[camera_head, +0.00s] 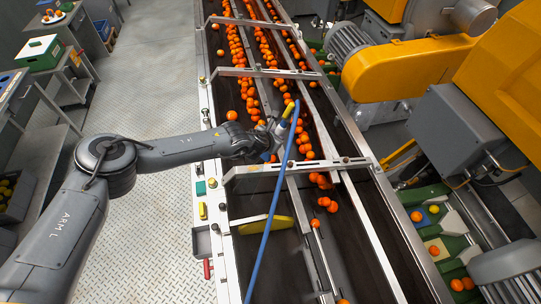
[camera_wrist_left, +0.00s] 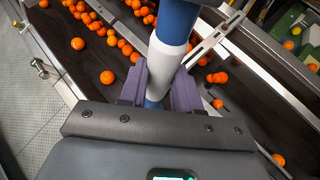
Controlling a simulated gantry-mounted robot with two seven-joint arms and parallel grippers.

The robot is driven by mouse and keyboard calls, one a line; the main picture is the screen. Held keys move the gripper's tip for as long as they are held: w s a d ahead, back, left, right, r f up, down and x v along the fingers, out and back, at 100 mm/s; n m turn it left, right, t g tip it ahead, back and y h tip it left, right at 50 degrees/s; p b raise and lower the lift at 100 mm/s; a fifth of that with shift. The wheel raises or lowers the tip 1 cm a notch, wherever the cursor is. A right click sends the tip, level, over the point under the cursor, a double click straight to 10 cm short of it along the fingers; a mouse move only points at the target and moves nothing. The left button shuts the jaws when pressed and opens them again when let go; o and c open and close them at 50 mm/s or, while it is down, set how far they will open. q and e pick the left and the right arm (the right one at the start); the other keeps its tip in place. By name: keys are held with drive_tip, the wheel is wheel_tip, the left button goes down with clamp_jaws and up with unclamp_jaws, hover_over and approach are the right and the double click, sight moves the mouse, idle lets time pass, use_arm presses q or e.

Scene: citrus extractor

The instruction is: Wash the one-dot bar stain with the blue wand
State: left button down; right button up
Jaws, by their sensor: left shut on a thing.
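My left gripper (camera_head: 270,134) is over the belt, in front of the middle of the picture. In the left wrist view its purple fingers (camera_wrist_left: 160,88) are shut around the blue and white wand (camera_wrist_left: 175,48). In the head view a yellow end (camera_head: 288,110) shows beside the gripper, and a blue hose or shaft (camera_head: 266,230) runs down to the bottom edge. A near metal bar (camera_head: 300,166) crosses the conveyor just below the gripper; another bar (camera_head: 265,72) crosses farther back. I cannot make out a stain or dot mark on either. My right gripper is not in view.
Oranges (camera_head: 240,65) lie in rows on the dark conveyor belt (camera_head: 255,195), under the bars. Yellow machinery (camera_head: 400,70) fills the right side. Clear patterned floor (camera_head: 150,100) lies left of the conveyor.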

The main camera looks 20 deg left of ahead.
use_arm(q)
drive_tip(key=w+r+m+h, duration=0.1)
drive_tip(key=w+r, duration=0.3)
drive_tip(key=r, duration=0.1)
drive_tip(key=shift+d+m+h, duration=0.2)
drive_tip(key=shift+m+h, duration=0.1)
drive_tip(key=shift+h, duration=0.1)
wheel_tip(320, 180, down, 6)
drive_tip(key=a+b, duration=0.2)
drive_tip(key=b, duration=0.3)
drive_tip(key=shift+s+a+f, duration=0.2)
drive_tip(key=shift+s, duration=0.2)
drive_tip(key=shift+d, duration=0.15)
